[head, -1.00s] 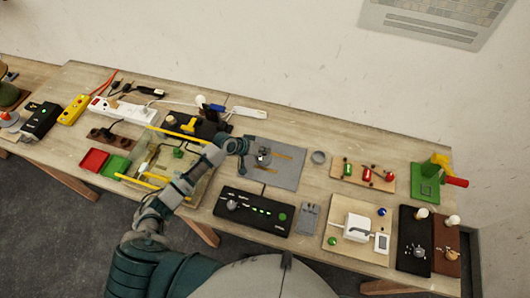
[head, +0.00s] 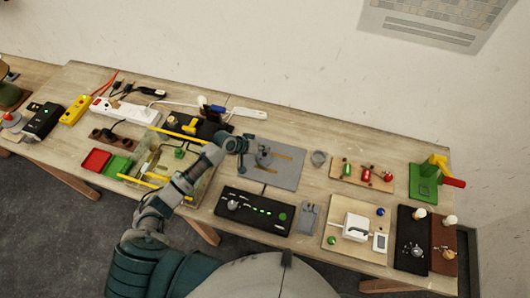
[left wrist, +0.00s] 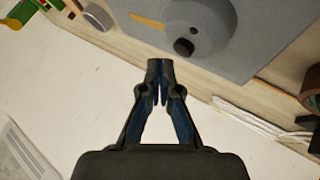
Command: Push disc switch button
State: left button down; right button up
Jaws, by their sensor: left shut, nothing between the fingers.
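A grey plate (head: 288,174) lies flat on the middle of the wooden table, with a small grey rounded part (head: 264,156) standing on it. I cannot tell for sure that this part is the disc switch. My left gripper (head: 246,164) is at the plate's left side, next to the part. In the left wrist view its fingertips (left wrist: 160,66) are together and empty, apart from the part in the picture. My right gripper is not in view.
A black panel with green lights (head: 255,213) lies in front of the plate. A clear bin with yellow edges (head: 165,165) is under my left arm. A small grey cup (head: 318,158) and a board with red and green parts (head: 362,173) are to the right.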

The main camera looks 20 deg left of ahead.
aim_at(264, 154)
pick_arm(q)
notch_tip(264, 154, up, 3)
jog(key=shift+a+r+p, duration=0.15)
jog(key=shift+r+p, duration=0.05)
jog(key=shift+p, duration=0.95)
jog(key=shift+r, duration=0.7)
jog(key=shift+d+r, duration=0.25)
jog(key=shift+r, duration=0.15)
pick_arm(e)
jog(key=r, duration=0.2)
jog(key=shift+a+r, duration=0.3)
pick_arm(q)
jog(key=shift+a, duration=0.1)
